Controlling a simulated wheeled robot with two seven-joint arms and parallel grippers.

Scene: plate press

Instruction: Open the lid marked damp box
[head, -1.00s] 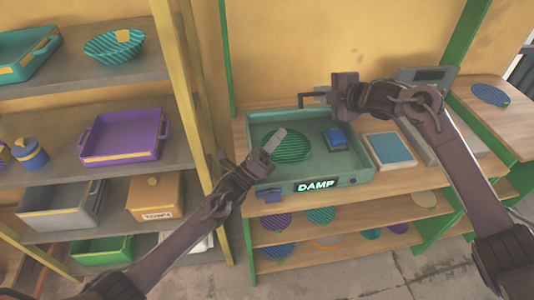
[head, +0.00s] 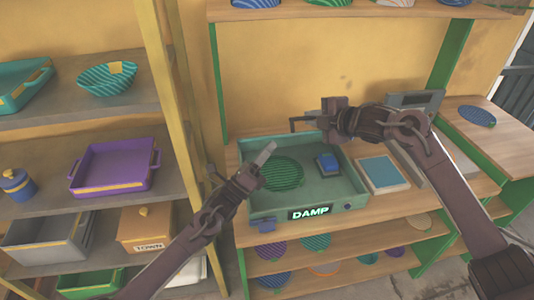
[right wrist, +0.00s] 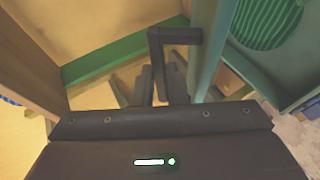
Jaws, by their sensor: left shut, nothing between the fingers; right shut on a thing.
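The teal box with the glowing DAMP label (head: 310,212) stands on the wooden bench, its inside open to view. A green striped plate (head: 283,173) and a small blue block (head: 327,163) lie in it. My right gripper (head: 325,118) is above the box's back edge, shut on a dark angled bar (head: 303,124). The bar also shows in the right wrist view (right wrist: 184,37), beside a teal edge (right wrist: 206,45). I cannot tell clearly which part is the lid. My left gripper (head: 256,168) is shut and empty over the box's left side.
A pale-framed blue pad (head: 382,174) and a grey device (head: 415,100) are right of the box. Plates lie on the shelf below (head: 345,256). A yellow post (head: 168,100) and a shelf with a purple tray (head: 115,165) are at left.

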